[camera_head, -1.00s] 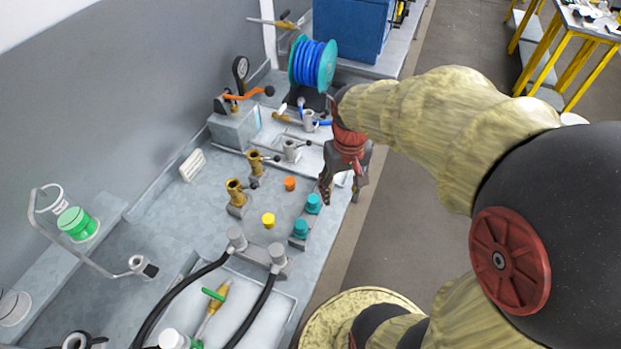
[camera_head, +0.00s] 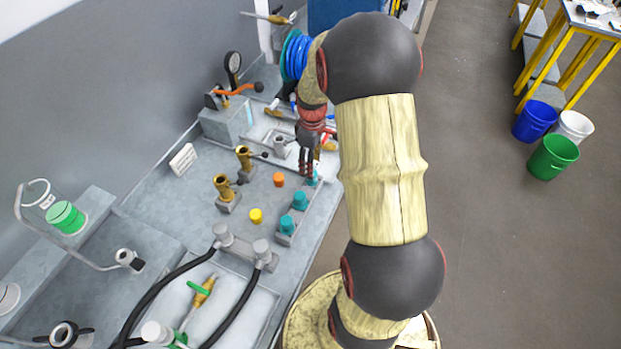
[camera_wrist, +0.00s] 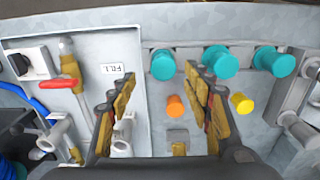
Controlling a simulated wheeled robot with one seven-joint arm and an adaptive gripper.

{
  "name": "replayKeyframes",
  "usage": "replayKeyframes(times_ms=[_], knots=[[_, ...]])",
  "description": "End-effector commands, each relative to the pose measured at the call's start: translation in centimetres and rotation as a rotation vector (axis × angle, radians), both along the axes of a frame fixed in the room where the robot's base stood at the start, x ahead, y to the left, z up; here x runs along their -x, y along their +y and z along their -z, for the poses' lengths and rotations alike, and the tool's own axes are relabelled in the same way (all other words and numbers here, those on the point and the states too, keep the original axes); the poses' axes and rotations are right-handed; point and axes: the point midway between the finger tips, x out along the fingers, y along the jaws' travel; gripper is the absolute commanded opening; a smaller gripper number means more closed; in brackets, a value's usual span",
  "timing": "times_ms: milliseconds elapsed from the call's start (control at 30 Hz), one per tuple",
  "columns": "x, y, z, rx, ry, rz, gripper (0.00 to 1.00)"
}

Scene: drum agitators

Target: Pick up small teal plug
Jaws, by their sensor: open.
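Three teal plugs stand in a row along the bench's front edge. In the wrist view, the left one (camera_wrist: 163,65) looks the smallest; the middle one (camera_wrist: 220,62) and the right one (camera_wrist: 274,61) look larger. In the head view, the plug at the far end of the row (camera_head: 312,179) is partly hidden by my gripper (camera_head: 307,168); the other two (camera_head: 300,200) (camera_head: 286,224) show clear. In the wrist view my gripper (camera_wrist: 159,80) is open and empty. The left plug lies between the fingertips in the picture; I see no contact.
An orange plug (camera_head: 279,180) and a yellow plug (camera_head: 256,215) stand beside the row. Brass fittings (camera_head: 222,189), a blue hose reel (camera_head: 296,56) and a valve with a red handle (camera_wrist: 66,85) crowd the bench. Buckets (camera_head: 553,157) stand on the floor.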

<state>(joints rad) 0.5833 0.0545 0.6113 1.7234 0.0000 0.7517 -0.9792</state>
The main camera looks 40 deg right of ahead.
Motion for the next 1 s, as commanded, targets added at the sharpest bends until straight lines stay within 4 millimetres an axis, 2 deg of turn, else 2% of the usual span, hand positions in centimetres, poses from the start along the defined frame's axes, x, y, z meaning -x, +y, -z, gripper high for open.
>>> replayKeyframes(times_ms=[33, 267, 533, 800, 1000], knots=[[0.1, 0.1, 0.8, -0.002, 0.003, 0.001, 0.50], [0.2, 0.2, 2.5, -0.001, 0.002, 0.002, 0.50], [0.4, 0.4, 6.2, -0.001, 0.002, 0.003, 0.50], [0.4, 0.4, 6.6, 0.000, 0.000, 0.003, 0.50], [0.4, 0.4, 6.6, -0.001, 0.000, 0.003, 0.39]])
